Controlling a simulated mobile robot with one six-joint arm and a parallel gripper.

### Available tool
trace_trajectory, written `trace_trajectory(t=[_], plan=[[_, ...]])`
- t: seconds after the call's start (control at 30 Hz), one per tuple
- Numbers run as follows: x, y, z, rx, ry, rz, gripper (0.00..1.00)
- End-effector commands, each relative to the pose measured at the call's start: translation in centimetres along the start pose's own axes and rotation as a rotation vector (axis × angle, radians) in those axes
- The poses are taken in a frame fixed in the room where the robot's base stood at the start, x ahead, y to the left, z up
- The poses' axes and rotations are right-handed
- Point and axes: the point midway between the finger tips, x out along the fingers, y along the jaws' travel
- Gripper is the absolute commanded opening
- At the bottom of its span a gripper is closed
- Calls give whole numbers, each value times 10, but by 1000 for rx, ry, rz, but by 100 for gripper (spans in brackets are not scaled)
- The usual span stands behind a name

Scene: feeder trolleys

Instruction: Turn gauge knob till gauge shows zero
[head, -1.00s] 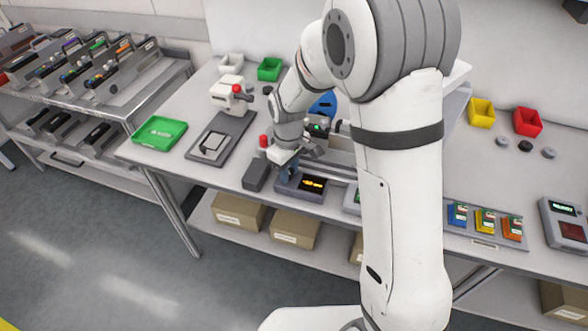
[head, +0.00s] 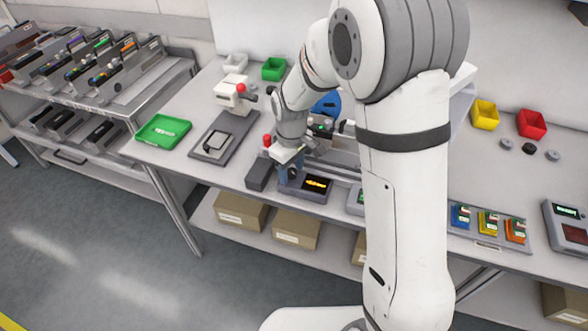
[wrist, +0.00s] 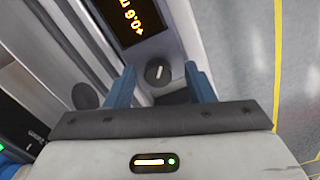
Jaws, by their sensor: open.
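The gauge (head: 316,197) is a dark box at the front edge of the bench, with a lit orange display (head: 317,184). In the wrist view the display (wrist: 137,14) shows turned orange digits, which I cannot read for certain. The gauge knob (wrist: 157,72) is round and dark with a pale pointer line. My gripper (wrist: 159,76) is open, its blue fingers on either side of the knob in the picture. I cannot tell whether they touch it. In the head view my gripper (head: 290,174) is over the gauge's left end and hides the knob.
A dark block with a red button (head: 267,141) stands left of the gauge. A press-like fixture (head: 235,92) and a green tray (head: 163,131) are farther left. Coloured modules (head: 488,222) lie at right. Cardboard boxes (head: 296,229) sit on the shelf below.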

Motion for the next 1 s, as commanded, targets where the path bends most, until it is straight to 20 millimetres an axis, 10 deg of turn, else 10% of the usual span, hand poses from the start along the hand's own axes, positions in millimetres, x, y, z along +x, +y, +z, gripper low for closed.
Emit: trace_trajectory(t=[0.43,1.0], plan=[[-67,-2,0,0,4,2,49],[-74,3,-4,-105,1,0,49]])
